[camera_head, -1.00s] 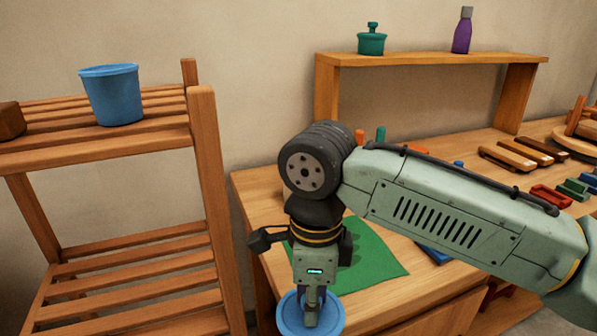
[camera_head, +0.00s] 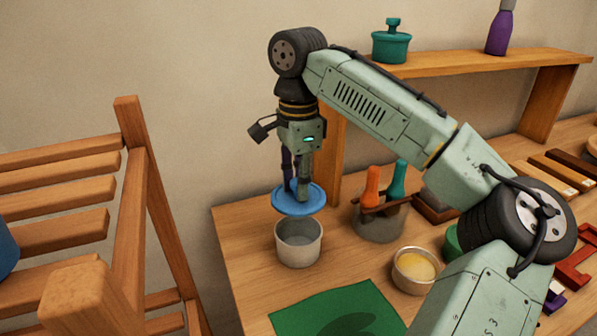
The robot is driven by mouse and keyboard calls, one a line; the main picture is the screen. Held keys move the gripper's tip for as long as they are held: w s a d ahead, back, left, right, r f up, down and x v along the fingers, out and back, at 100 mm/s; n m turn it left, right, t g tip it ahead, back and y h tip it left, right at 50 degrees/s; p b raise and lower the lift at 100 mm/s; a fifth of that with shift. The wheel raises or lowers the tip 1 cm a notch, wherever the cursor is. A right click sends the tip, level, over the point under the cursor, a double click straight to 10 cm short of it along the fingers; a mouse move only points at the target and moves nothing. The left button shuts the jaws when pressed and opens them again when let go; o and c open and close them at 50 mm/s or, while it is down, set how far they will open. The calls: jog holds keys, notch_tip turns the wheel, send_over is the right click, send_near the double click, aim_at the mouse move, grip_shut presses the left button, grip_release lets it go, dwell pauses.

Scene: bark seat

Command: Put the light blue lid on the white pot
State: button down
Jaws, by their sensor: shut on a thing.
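The light blue lid (camera_head: 299,200) is a flat round disc held by my gripper (camera_head: 299,188). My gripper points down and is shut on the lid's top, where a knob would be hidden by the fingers. The white pot (camera_head: 298,243) stands upright on the wooden table below the lid. Its mouth is open and its grey inside shows. The lid hangs above the pot, roughly over it, with a gap between them in this view.
A holder with orange and teal handled tools (camera_head: 379,219) stands right of the pot. A bowl with yellow contents (camera_head: 415,270) and a green mat (camera_head: 338,312) are nearer. A shelf (camera_head: 450,67) stands behind, with a teal pot (camera_head: 391,45) on it. A slatted wooden rack (camera_head: 128,215) is at left.

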aim_at(298, 204)
jog(key=shift+s+f, duration=0.15)
jog(key=shift+f, duration=0.25)
notch_tip(298, 204, down, 4)
jog(key=b, duration=0.4)
jog(key=shift+f, duration=0.9)
jog(key=shift+f, duration=0.65)
jog(key=c, duration=1.3)
grip_release()
jog(key=o, duration=0.9)
jog(key=shift+r, duration=0.2)
